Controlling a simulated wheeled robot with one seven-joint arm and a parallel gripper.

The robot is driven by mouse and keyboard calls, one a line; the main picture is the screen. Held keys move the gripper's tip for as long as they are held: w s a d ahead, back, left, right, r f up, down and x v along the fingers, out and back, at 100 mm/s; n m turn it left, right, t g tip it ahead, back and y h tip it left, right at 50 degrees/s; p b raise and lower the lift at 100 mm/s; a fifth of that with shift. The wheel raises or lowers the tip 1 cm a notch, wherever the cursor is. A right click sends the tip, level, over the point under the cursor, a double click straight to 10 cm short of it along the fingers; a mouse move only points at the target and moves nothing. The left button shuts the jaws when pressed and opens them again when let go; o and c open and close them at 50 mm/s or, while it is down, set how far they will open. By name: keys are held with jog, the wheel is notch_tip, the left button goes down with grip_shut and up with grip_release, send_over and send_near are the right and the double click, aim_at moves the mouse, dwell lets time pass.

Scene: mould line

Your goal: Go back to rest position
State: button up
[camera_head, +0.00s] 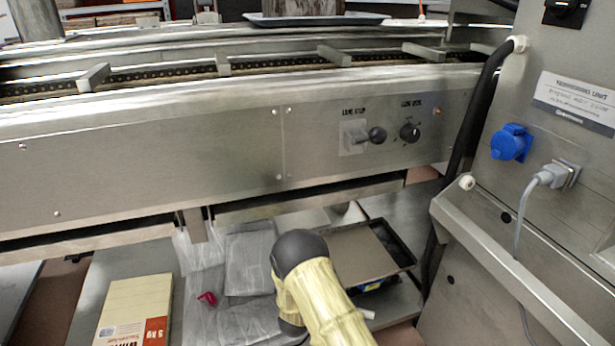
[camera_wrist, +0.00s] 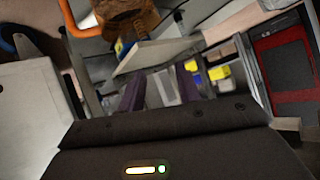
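My arm, in a yellow sleeve with a dark rounded joint, reaches up from the bottom of the head view, in front of the lower shelf of the line. My gripper (camera_wrist: 160,88) does not show in the head view. In the wrist view its two dark purplish fingers stand apart, with light grey surfaces showing between them. I see nothing clearly held. The wrist picture is dim and tilted.
The steel conveyor line (camera_head: 150,160) crosses the head view, with a lever and knob (camera_head: 410,132) on its front. A steel cabinet (camera_head: 480,250) with a blue socket (camera_head: 511,142) stands right. Below are a dark tray (camera_head: 402,252), plastic bags (camera_head: 250,262) and a yellow box (camera_head: 135,305).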

jog(key=s+d+r+n+g+y+p, duration=0.2)
jog(key=s+r, duration=0.1)
jog(key=r, duration=0.7)
jog(key=s+d+r+n+g+y+p, duration=0.1)
jog(key=s+r+y, duration=0.1)
jog(key=r, duration=0.8)
jog(key=s+d+r+n+g+p, duration=0.2)
jog(key=s+d+r, duration=0.3)
jog(key=s+r, duration=0.45)
jog(key=s+d+r+n+g+p, duration=0.2)
jog(key=s+d+r+g+p, duration=0.3)
jog(key=s, duration=0.8)
notch_tip(320, 180, up, 37)
jog(key=t+p, duration=0.2)
jog(key=p, duration=3.2)
jog(key=shift+a, duration=0.45)
jog(key=shift+r, duration=0.1)
